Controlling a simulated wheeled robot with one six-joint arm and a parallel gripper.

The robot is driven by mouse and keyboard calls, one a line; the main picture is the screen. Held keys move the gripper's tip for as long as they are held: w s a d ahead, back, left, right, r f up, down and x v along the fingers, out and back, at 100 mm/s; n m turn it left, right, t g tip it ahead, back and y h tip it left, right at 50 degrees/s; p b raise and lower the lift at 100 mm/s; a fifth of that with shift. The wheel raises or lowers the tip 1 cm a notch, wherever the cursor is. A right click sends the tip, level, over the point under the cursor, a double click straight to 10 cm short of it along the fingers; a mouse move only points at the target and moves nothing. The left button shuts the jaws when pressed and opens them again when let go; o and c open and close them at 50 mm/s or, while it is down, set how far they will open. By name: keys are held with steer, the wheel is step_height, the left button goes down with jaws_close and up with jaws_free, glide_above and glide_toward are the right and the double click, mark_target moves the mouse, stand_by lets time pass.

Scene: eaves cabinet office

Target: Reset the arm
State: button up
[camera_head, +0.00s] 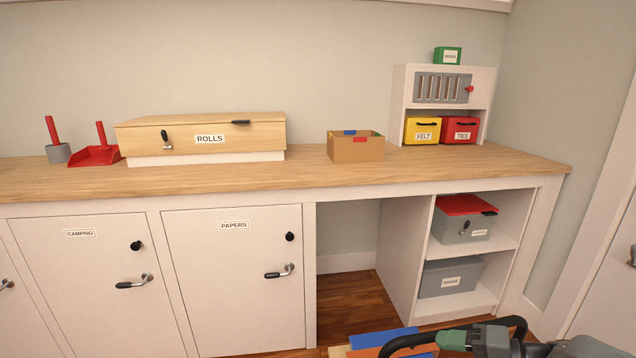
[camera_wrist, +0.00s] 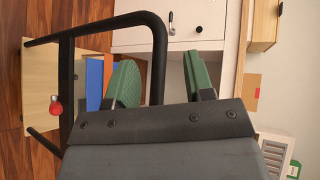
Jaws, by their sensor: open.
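In the head view my gripper (camera_head: 453,341) is at the bottom right edge, low in front of the cabinet, with a green finger and a dark loop-shaped bar showing. It is clear of the worktop. The rest of my arm is mostly cut off by the frame edge.
Below it, a wooden stand (camera_wrist: 38,82) holds blue and orange items. The worktop (camera_head: 300,172) carries a ROLLS box (camera_head: 255,132), a cardboard box (camera_head: 355,150) and a small white cabinet (camera_head: 398,95). Open shelves (camera_head: 512,245) hold grey boxes.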

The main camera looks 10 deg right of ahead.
steer(key=a+r+n+g+h+p, duration=0.2)
steer(key=a+r+n+h+p, duration=0.2)
steer(key=r+p, duration=0.8)
steer(key=a+r+n+g+h+p, duration=0.2)
steer(key=a+r+n+h+p, duration=0.3)
steer(key=r+p, duration=0.7)
steer(key=a+h, duration=0.2)
steer(key=a, duration=0.1)
steer(key=shift+r+g, duration=0.3)
steer(key=shift+g, duration=0.1)
